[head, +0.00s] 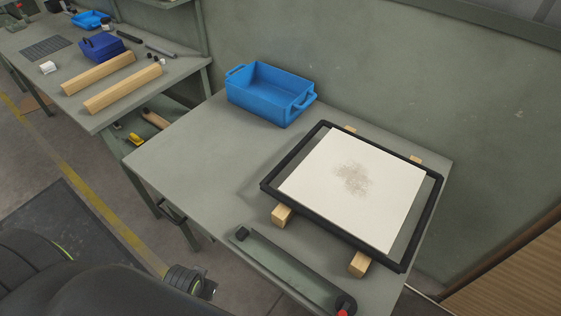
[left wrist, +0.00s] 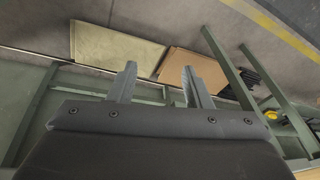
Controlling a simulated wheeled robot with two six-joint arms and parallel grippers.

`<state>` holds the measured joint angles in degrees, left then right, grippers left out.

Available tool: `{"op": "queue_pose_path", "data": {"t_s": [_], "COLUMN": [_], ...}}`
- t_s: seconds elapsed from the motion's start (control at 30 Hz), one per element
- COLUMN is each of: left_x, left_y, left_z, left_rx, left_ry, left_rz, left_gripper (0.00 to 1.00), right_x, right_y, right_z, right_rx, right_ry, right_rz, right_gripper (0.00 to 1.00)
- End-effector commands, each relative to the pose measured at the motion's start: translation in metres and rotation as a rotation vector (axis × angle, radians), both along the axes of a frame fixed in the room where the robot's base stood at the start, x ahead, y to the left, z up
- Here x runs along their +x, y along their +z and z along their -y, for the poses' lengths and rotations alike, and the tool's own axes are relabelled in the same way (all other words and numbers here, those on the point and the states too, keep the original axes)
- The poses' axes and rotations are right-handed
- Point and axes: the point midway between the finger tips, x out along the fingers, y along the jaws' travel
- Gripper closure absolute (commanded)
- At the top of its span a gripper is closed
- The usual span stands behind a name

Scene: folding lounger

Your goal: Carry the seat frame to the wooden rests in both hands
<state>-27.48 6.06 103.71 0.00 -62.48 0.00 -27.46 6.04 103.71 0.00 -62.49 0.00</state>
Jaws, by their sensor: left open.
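The black rectangular seat frame (head: 293,156) lies on the grey table at the right. A white panel (head: 315,185) with a speckled grey patch lies inside its outline. Wooden blocks stick out from under the frame at its near side, one at the left (head: 282,216) and one at the right (head: 359,264), and small wooden ends show at its far side. My left gripper (left wrist: 158,68) is open and empty in the left wrist view, over the floor and green table legs, with no part of the frame between its fingers. My right gripper is not in view.
A blue bin (head: 270,95) stands at the table's back left. A long dark strip (head: 290,272) with a red-tipped end lies along the front edge. The table's left part is clear. Another bench (head: 60,100) at the far left holds two wooden beams (head: 123,88) and blue boxes.

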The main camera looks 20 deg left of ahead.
Motion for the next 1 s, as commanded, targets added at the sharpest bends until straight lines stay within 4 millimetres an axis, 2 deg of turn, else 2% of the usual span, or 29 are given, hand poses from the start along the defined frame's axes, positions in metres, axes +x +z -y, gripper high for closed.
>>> {"op": "queue_pose_path", "data": {"t_s": [0.03, 0.1, 0.37, 0.5, 0.77, 0.87, 1.0], "left_x": [0.003, 0.006, 0.013, 0.031, 0.084, 0.112, 0.164], "left_y": [0.032, 0.059, 0.147, 0.189, 0.194, 0.192, 0.192], "left_z": [0.001, 0.002, 0.008, 0.015, 0.024, 0.029, 0.037], "left_rx": [0.003, 0.005, 0.009, 0.001, -0.025, -0.035, -0.052], "left_ry": [-0.001, -0.002, -0.010, -0.031, -0.074, -0.095, -0.132], "left_rz": [0.014, 0.023, 0.046, 0.050, 0.010, -0.010, -0.046], "left_gripper": [0.55, 0.55, 0.55, 0.55, 0.55, 0.55, 0.55], "right_x": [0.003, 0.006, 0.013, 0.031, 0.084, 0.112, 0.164], "right_y": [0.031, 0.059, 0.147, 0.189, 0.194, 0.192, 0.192], "right_z": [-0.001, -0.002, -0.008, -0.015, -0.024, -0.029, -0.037], "right_rx": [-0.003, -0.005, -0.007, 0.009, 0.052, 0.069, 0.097], "right_ry": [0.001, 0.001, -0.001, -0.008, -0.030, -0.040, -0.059], "right_rz": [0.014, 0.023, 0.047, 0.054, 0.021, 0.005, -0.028], "right_gripper": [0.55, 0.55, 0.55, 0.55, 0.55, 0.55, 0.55]}}
